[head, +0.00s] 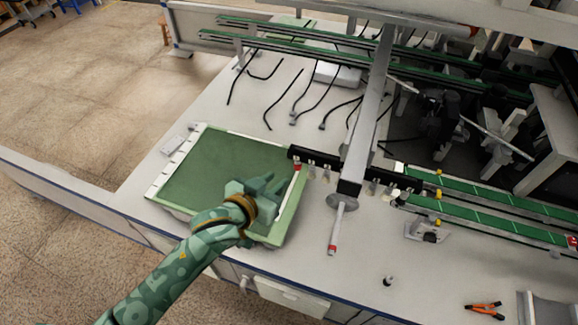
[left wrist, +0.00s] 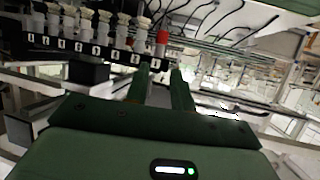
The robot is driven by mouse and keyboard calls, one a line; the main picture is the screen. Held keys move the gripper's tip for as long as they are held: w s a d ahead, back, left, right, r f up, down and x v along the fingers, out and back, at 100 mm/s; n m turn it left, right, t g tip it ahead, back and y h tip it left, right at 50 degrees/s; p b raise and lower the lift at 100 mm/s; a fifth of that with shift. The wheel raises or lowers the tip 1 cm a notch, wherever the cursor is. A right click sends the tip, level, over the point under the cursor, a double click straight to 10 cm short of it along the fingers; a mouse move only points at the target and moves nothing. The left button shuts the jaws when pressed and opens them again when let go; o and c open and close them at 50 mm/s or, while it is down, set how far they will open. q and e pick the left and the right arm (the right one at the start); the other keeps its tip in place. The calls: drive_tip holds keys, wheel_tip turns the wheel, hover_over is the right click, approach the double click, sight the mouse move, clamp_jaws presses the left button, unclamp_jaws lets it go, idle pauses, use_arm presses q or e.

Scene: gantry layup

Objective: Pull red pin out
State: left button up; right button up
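The red pin (head: 297,167) is at the left end of a black bar, close to the right edge of the green board. In the left wrist view the red-topped pin (left wrist: 162,37) stands at the end of a row of white-topped pins on the black bar. My left gripper (head: 277,183) is over the right part of the board, just left of and nearer than the red pin. Its fingers (left wrist: 160,72) are apart with nothing between them, and the pin shows beyond their tips. My right gripper is not in view.
The green board (head: 215,165) lies on the white table. A grey gantry beam (head: 372,100) crosses above, with a white, red-tipped rod (head: 334,235) at its near end. Black cables lie behind. Orange pliers (head: 484,310) lie at the lower right.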

sight(296, 164)
use_arm(q)
drive_tip(key=b+x, duration=0.4)
drive_tip(key=x, duration=0.8)
drive_tip(key=shift+f, duration=0.2)
drive_tip(key=shift+w+d, duration=0.1)
drive_tip(key=shift+w, duration=0.25)
clamp_jaws()
drive_tip(key=shift+c, duration=0.8)
unclamp_jaws()
clamp_jaws()
